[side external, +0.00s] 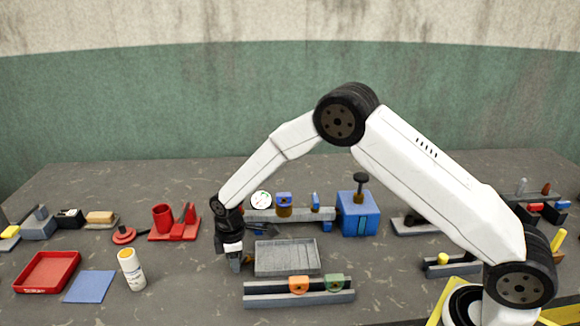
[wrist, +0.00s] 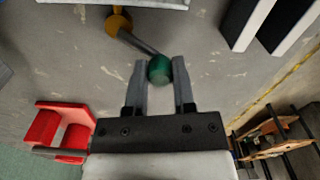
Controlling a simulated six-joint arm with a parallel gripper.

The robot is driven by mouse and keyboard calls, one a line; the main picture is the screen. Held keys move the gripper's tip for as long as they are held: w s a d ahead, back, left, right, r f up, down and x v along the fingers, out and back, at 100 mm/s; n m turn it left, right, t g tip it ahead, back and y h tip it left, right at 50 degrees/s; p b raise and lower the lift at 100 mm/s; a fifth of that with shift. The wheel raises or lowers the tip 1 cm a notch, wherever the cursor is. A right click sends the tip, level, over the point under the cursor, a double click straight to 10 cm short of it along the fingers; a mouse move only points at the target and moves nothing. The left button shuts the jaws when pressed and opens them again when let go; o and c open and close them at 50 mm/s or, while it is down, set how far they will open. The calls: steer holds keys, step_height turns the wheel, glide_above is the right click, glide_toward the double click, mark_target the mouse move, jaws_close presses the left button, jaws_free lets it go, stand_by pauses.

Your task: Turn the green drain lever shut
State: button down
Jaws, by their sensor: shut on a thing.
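The green drain lever shows in the wrist view as a round green knob (wrist: 159,69) on a thin grey rod. The rod runs up and left to a brass-coloured pivot (wrist: 118,23). My gripper (wrist: 160,72) has one finger on each side of the knob and is shut on it. In the side view my gripper (side external: 236,266) points down, low over the table, just left of the grey tray (side external: 258,270). The lever is hidden or too small to make out there.
A red stand (side external: 173,236) with a cup is behind and left. A white bottle (side external: 132,270), blue mat (side external: 90,287) and red tray (side external: 22,287) lie left. A rail (side external: 265,301) with orange and green blocks is in front; a blue box (side external: 358,220) stands behind right.

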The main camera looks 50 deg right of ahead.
steer(key=w+m, duration=0.1)
steer(key=m, duration=0.1)
steer(key=w+m, duration=0.1)
steer(key=m, duration=0.2)
steer(key=shift+w, duration=0.15)
steer(key=m, duration=0.2)
steer(key=w+m, duration=0.1)
steer(key=shift+w+d+m, duration=0.1)
steer(key=shift+d+m, duration=0.15)
steer(key=shift+m, duration=0.15)
steer(key=shift+w+d+m, duration=0.2)
steer(key=shift+m, duration=0.45)
steer(key=shift+w+d+m, duration=0.15)
steer(key=shift+w+m, duration=0.05)
steer(key=shift+m, duration=0.45)
steer(key=shift+c, duration=2.2)
jaws_free()
steer(key=shift+r, duration=0.1)
step_height(320, 180, up, 8)
